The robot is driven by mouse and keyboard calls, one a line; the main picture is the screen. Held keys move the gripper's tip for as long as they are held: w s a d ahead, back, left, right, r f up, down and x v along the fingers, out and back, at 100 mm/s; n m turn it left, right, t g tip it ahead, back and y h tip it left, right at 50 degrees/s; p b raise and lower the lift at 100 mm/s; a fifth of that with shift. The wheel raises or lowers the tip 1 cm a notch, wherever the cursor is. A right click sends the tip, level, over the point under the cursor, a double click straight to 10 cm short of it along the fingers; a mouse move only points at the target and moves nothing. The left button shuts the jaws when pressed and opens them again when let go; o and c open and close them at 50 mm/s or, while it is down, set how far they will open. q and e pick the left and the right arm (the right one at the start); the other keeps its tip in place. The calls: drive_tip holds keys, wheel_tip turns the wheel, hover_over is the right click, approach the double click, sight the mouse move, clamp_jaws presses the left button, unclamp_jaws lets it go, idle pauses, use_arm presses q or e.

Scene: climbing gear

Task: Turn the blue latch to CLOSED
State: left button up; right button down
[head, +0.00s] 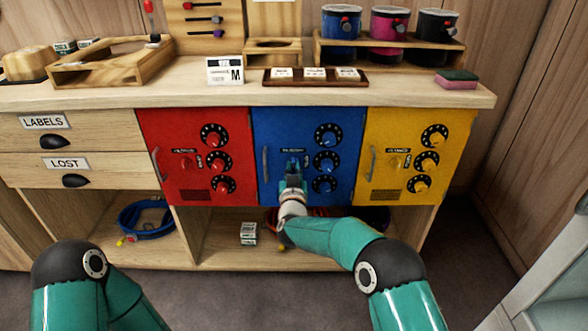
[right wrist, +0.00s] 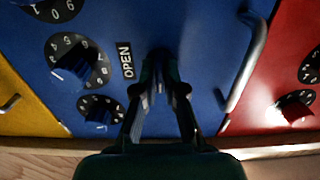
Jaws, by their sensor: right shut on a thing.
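The blue door (head: 262,122) is the middle one of three coloured doors under the counter. It fills most of the right wrist view (right wrist: 200,25), where an OPEN label (right wrist: 125,60) shows beside the fingers. My right gripper (head: 292,168) is against the left-centre of this door. In the right wrist view its fingers (right wrist: 160,75) are closed together at the door face, shut on the blue latch. The latch itself is mostly hidden by the fingers, so its angle cannot be told. Of my left arm only links show at the lower left; its gripper is out of view.
Three dials (head: 326,161) run down the blue door's right side, and a vertical handle (head: 265,163) is on its left. A red door (head: 175,125) and a yellow door (head: 400,120) flank it. An open shelf with a blue coiled strap (head: 140,232) lies below.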

drive_tip(key=shift+f, duration=0.35)
drive_tip(key=c, duration=1.4)
unclamp_jaws()
drive_tip(key=shift+o, duration=0.7)
drive_tip(key=shift+r, duration=0.15)
drive_tip(key=s, duration=1.2)
drive_tip(key=shift+d, duration=0.1)
